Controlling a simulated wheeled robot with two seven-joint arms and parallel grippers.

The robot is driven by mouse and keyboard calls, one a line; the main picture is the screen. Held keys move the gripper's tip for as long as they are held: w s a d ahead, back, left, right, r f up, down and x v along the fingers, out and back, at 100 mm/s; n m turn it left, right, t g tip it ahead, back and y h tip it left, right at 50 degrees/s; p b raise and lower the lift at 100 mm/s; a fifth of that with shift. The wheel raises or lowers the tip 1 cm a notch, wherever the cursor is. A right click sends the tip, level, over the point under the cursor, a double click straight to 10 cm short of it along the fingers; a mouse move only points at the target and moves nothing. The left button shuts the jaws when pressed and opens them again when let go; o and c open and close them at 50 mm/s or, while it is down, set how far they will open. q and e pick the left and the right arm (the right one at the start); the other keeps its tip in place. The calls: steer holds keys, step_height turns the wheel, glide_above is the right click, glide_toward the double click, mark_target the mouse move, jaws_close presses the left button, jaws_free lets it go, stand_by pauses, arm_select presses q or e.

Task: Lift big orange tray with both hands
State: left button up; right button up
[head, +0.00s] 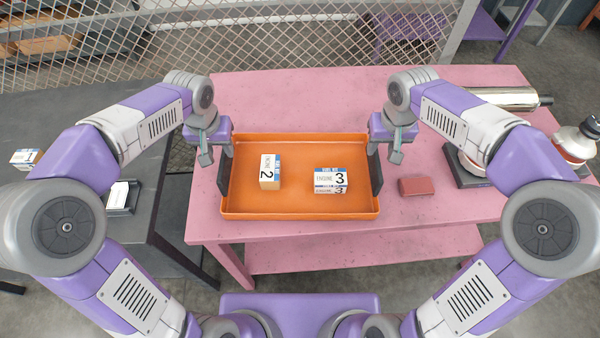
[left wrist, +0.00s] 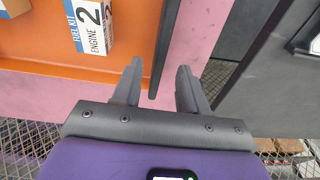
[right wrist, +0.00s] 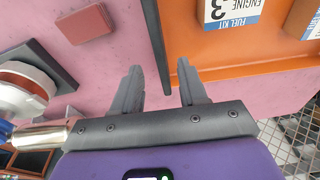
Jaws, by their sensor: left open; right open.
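The big orange tray (head: 300,208) lies on the pink table with a dark handle on each short side. Its left handle (head: 223,175) and right handle (head: 376,175) show in the head view. My left gripper (head: 216,155) is open at the left side; in the left wrist view the dark handle edge (left wrist: 164,50) reaches between the fingers (left wrist: 158,85). My right gripper (head: 384,153) is open at the right side; in the right wrist view that handle edge (right wrist: 156,45) likewise reaches between the fingers (right wrist: 160,85). I cannot tell whether the fingers touch the handles.
Inside the tray stand an Engine 2 box (head: 270,172) and an Engine 3 box (head: 331,180). A red block (head: 417,186) lies right of the tray on the pink table (head: 300,100). A machine with a metal cylinder (head: 500,97) stands further right. A dark table (head: 60,120) is left.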

mark_target(223, 156)
arm_select(q)
steer(key=shift+w+f, duration=0.2)
steer(key=shift+f, duration=1.05)
steer(key=shift+w+f, duration=0.2)
steer(key=shift+f, duration=1.05)
steer(key=shift+w+f, duration=0.2)
steer(key=shift+f, duration=1.05)
arm_select(e)
steer(key=shift+w+f, duration=0.2)
steer(key=shift+f, duration=1.05)
steer(key=shift+w+f, duration=0.2)
steer(key=shift+f, duration=1)
steer(key=shift+w+f, duration=0.2)
steer(key=shift+f, duration=1.05)
arm_select(q)
jaws_close()
arm_select(e)
jaws_close()
arm_select(q)
steer(key=shift+r, duration=0.15)
arm_select(e)
steer(key=shift+r, duration=0.1)
